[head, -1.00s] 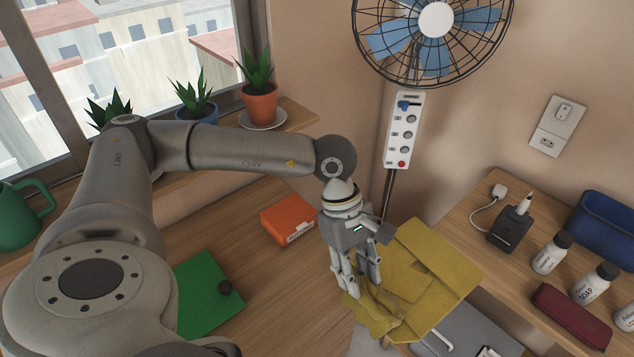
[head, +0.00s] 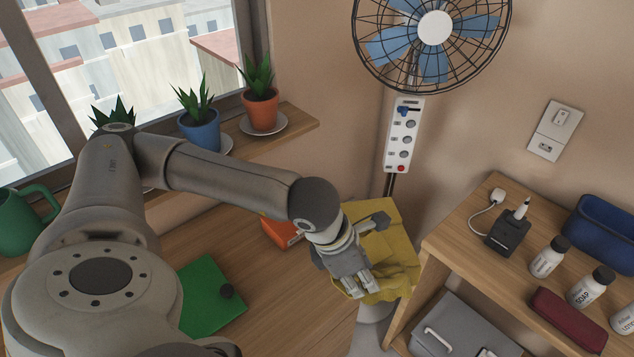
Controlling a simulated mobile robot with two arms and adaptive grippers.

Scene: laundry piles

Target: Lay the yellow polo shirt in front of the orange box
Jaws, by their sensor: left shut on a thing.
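The yellow polo shirt (head: 385,245) is crumpled and hangs partly behind my left gripper, at the right end of the wooden table. My left gripper (head: 366,290) is shut on the shirt near its lower left part. The orange box (head: 279,231) lies on the table just left of the gripper; my left wrist hides its right part. Whether the shirt's underside touches the table cannot be told. My right gripper is not in view.
A wooden shelf (head: 450,240) with bottles stands right. Potted plants (head: 260,105) line the sill.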

